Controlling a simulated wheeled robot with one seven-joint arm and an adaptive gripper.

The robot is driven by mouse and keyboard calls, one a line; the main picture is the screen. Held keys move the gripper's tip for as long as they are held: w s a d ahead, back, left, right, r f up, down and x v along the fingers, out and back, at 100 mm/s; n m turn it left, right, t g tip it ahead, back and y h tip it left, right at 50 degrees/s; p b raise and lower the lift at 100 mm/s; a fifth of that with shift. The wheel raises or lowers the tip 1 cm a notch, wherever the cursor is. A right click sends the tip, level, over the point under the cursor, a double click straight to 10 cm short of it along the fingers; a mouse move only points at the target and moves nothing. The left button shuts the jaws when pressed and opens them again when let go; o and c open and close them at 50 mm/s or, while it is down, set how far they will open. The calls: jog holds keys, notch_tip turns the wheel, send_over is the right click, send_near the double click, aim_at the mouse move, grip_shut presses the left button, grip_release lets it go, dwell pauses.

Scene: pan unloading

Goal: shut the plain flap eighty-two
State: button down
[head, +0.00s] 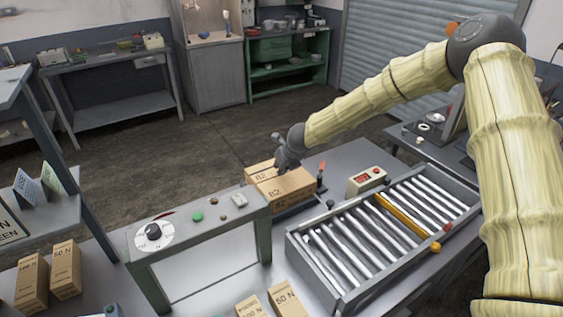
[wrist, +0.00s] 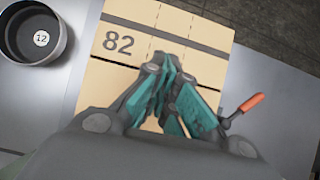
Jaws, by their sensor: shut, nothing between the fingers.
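A tan cardboard box marked 82 (head: 290,187) stands on the grey bench in the head view. In the wrist view its tan surface (wrist: 185,22) fills the middle, with a printed 82, dashed lines and a grey strip across it. My gripper (head: 284,163) is over the box in the head view. In the wrist view my gripper (wrist: 180,70) has its teal-padded fingers shut and empty, in front of the tan surface. I cannot tell whether the fingertips touch it. The fingers and palm hide part of the box, and I cannot tell how far any flap stands open.
A roller conveyor (head: 300,247) with a yellow bar is right of the box. An orange-handled lever (wrist: 250,103) stands close beside my gripper. A dark round cup marked 12 (wrist: 34,32) is left of the box. A green-grey frame with a dial (head: 153,235) stands front left.

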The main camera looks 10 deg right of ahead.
jog(key=shift+w+a+f+g+h+p, duration=0.1)
jog(key=shift+w+f+g+h+p, duration=0.2)
jog(key=shift+f+g+p, duration=0.4)
dwell(0.7)
jog(key=shift+r+p, duration=0.65)
jog(key=shift+r, duration=0.15)
jog(key=shift+r, duration=0.1)
